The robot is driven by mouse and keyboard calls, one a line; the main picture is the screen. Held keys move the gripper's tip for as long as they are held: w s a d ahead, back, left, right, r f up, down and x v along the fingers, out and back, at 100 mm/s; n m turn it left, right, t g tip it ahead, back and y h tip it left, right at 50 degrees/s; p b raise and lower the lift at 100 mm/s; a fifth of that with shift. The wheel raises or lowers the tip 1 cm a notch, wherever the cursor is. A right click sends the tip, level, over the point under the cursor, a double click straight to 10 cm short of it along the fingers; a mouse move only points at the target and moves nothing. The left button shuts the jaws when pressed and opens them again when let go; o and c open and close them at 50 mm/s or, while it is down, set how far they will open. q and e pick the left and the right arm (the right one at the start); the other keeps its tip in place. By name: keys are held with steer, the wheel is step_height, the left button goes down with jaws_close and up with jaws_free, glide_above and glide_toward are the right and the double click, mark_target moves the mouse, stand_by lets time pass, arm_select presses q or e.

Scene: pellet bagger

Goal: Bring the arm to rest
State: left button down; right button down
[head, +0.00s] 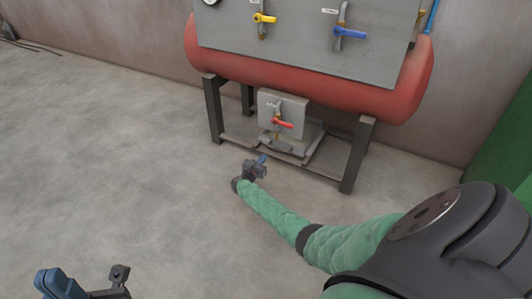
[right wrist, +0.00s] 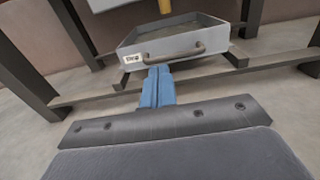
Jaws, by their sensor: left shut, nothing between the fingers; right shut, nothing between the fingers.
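My right arm, in a green quilted sleeve, reaches from the lower right of the head view toward the red tank's stand. My right gripper (head: 262,161) is at its end, low in front of the stand. In the right wrist view its blue fingers (right wrist: 157,87) are together with nothing between them, in front of a grey drawer-like tray (right wrist: 205,40) with a handle. I cannot tell whether they touch the tray. My left gripper (head: 62,284) is at the bottom left edge of the head view, partly cut off, shut and empty over the floor.
The red tank (head: 300,76) stands on dark legs (head: 357,155) behind the right gripper. Its grey panel (head: 300,35) carries a yellow valve (head: 264,18) and a blue valve (head: 349,33). A red valve (head: 282,122) sits below. The floor (head: 110,150) to the left is clear.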

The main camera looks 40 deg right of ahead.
steer(key=shift+s+a, duration=0.15)
steer(key=shift+a, duration=0.15)
